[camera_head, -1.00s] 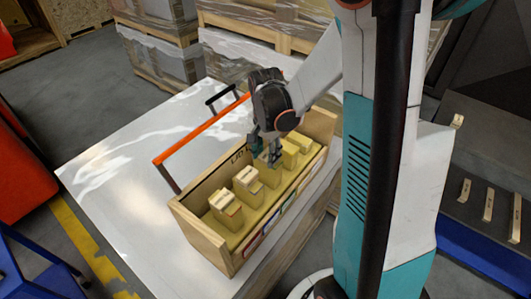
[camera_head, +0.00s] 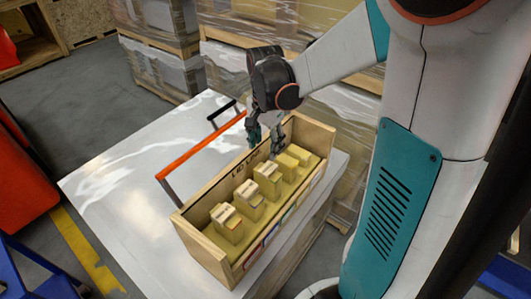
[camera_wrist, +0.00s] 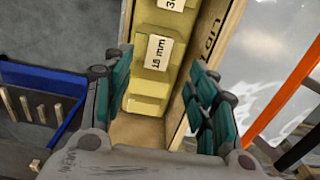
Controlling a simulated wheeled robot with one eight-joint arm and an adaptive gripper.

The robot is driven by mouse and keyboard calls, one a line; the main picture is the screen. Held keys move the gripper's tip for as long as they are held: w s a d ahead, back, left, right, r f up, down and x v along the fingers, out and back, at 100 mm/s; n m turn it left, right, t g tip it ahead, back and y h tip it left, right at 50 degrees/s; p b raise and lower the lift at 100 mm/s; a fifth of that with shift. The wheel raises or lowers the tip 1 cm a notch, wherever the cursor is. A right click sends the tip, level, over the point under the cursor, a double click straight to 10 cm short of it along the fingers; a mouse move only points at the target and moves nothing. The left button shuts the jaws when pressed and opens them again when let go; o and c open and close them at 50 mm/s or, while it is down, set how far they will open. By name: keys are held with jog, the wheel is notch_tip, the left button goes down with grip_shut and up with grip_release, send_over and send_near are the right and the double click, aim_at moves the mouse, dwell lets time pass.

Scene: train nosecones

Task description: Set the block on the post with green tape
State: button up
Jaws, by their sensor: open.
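A long open wooden box (camera_head: 195,240) holds a row of yellow posts. Light wooden blocks sit on the three nearest posts: the front one (camera_head: 223,213), the second (camera_head: 248,188) and the third (camera_head: 267,169). Small coloured marks line the box's outer front face, but I cannot tell which post has green tape. My gripper (camera_head: 266,145) is open and empty, above the box just behind the third post.
The box stands on a white surface (camera_head: 120,180). An orange-red handle bar (camera_head: 200,146) runs along its back side. Wrapped pallets (camera_head: 170,65) stand behind. A blue bin (camera_wrist: 30,80) with wooden pieces shows at left in the wrist view.

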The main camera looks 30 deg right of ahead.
jog(key=shift+r, duration=1)
